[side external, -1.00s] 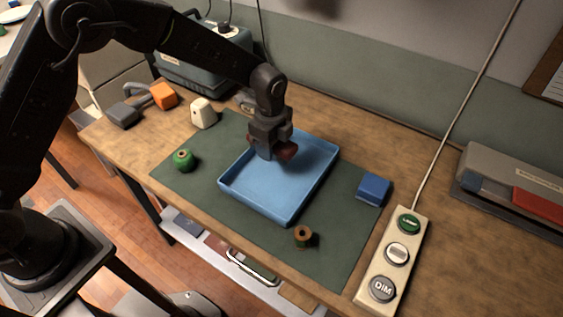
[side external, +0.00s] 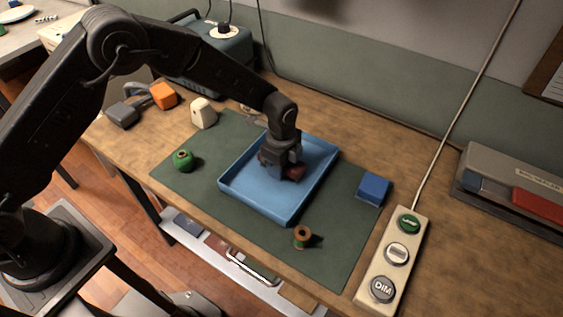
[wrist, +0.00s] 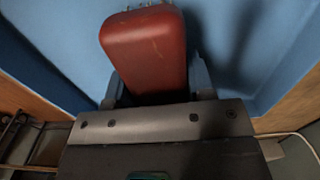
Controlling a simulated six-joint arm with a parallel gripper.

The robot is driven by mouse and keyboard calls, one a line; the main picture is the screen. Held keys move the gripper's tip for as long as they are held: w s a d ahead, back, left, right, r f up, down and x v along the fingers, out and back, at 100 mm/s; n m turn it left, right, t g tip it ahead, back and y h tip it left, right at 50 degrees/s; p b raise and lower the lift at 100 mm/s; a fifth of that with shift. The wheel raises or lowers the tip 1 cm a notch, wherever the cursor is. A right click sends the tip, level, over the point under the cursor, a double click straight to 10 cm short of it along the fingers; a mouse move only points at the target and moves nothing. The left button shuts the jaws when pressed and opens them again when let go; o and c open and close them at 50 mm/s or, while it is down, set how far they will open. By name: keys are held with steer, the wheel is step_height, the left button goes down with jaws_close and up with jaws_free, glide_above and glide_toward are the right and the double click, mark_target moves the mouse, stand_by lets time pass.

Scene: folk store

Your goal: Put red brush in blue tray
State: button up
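The blue tray (side external: 262,202) lies on the green mat in the middle of the table. My gripper (side external: 280,172) is inside the tray's outline, low over its floor. The red brush (wrist: 145,45) sits between the fingers in the wrist view, with the blue tray floor (wrist: 55,50) around it. My gripper is shut on the brush. In the side view only a dark red part of the brush (side external: 295,174) shows beside the fingers. I cannot tell whether the brush touches the tray floor.
A green spool (side external: 183,161) and a brown spool (side external: 302,238) stand on the mat (side external: 215,140). A blue block (side external: 373,189) is right of the tray. A button panel (side external: 396,255) lies at the right. White (side external: 203,113) and orange (side external: 163,95) blocks are at the back left.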

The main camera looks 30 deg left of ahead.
steer(key=o, duration=0.5)
steer(key=shift+c, duration=0.2)
step_height(320, 180, up, 12)
steer(key=shift+f, duration=0.1)
steer(key=s+a+r+n+t, duration=0.1)
steer(key=s+a+r+n, duration=0.35)
steer(key=r, duration=0.35)
steer(key=s+a+r+n+t, duration=0.2)
steer(key=s+a+r+n, duration=0.3)
steer(key=r, duration=0.3)
steer(key=s+a+n+t, duration=0.1)
steer(key=s+a+n, duration=0.1)
steer(key=s, duration=0.3)
steer(key=s+a+n, duration=0.2)
steer(key=s+n, duration=0.1)
steer(key=s, duration=0.3)
steer(key=s+a+r+n+t, duration=0.1)
steer(key=s+a+n, duration=0.1)
steer(key=s, duration=0.4)
steer(key=shift+a+n+t, duration=0.3)
steer(key=shift+a+n, duration=0.05)
steer(key=shift+n, duration=0.4)
